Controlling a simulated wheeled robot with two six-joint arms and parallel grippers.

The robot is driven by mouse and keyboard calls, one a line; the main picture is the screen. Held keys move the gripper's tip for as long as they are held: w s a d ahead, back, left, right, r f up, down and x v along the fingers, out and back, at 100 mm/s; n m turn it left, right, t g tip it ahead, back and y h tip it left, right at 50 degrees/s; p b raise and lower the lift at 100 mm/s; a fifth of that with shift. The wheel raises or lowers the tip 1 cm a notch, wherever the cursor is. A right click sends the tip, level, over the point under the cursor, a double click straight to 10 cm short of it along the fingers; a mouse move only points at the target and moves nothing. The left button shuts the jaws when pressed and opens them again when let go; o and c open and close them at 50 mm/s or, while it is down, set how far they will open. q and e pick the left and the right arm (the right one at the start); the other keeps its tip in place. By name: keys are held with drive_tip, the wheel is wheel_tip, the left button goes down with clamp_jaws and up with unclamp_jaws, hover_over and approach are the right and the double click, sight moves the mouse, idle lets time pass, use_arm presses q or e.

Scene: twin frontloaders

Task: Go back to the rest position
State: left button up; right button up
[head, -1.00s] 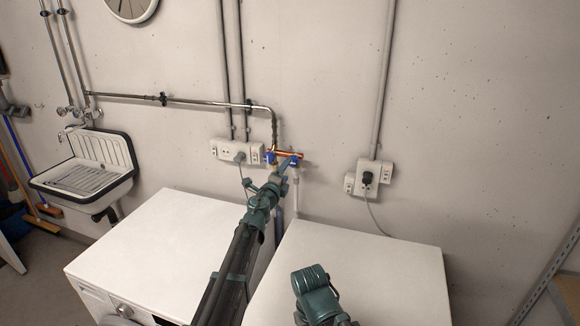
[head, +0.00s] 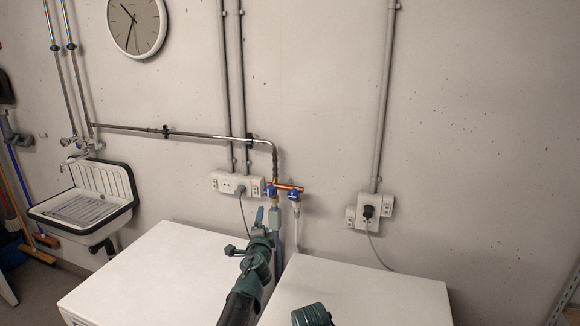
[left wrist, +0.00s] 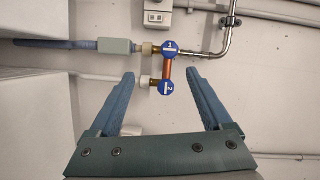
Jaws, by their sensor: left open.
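My left gripper (head: 267,214) is open and empty, in front of the wall between the two white machines. In the left wrist view its two blue fingers (left wrist: 159,77) are spread wide, with nothing between them. Just beyond them is a copper pipe piece (left wrist: 167,69) with two blue valve knobs, marked 1 (left wrist: 170,47) and 2 (left wrist: 168,87). A blue-grey hose with a grey box (left wrist: 117,46) joins the fitting at valve 1. The fingers look apart from the valves. Of my right arm only a teal link (head: 312,315) shows at the bottom edge; its gripper is out of sight.
The left white machine (head: 150,270) and right white machine (head: 360,295) stand below, their tops clear. A sink (head: 85,205) hangs at the left. Wall sockets (head: 237,184) and (head: 369,211) with cables flank the valves. A clock (head: 137,27) hangs above.

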use_arm(q)
drive_tip(key=s+f+n+g+y, duration=0.1)
drive_tip(key=s+f+n+g, duration=0.2)
drive_tip(key=s+f, duration=0.3)
drive_tip(key=s+f+n+g, duration=0.4)
drive_tip(key=s+f+g, duration=0.1)
drive_tip(key=s, duration=0.6)
drive_tip(key=s+f+n+g+y, duration=0.1)
drive_tip(key=s+f+n+g, duration=0.3)
drive_tip(key=s+f, duration=0.3)
drive_tip(key=shift+s+a+f+g+y, duration=0.15)
drive_tip(key=shift+s+a+g, duration=0.1)
drive_tip(key=shift+s, duration=0.15)
drive_tip(key=shift+s+a+f+g+y, duration=0.1)
drive_tip(key=shift+s+g+y, duration=0.05)
drive_tip(key=shift+s+g, duration=0.15)
drive_tip(key=s+d+f+n+g+h, duration=0.1)
drive_tip(key=s+d+g, duration=0.3)
drive_tip(key=s, duration=0.7)
drive_tip(key=shift+s+f+g+h, duration=0.3)
drive_tip(key=shift+f+g+h, duration=0.1)
drive_tip(key=shift+f, duration=0.15)
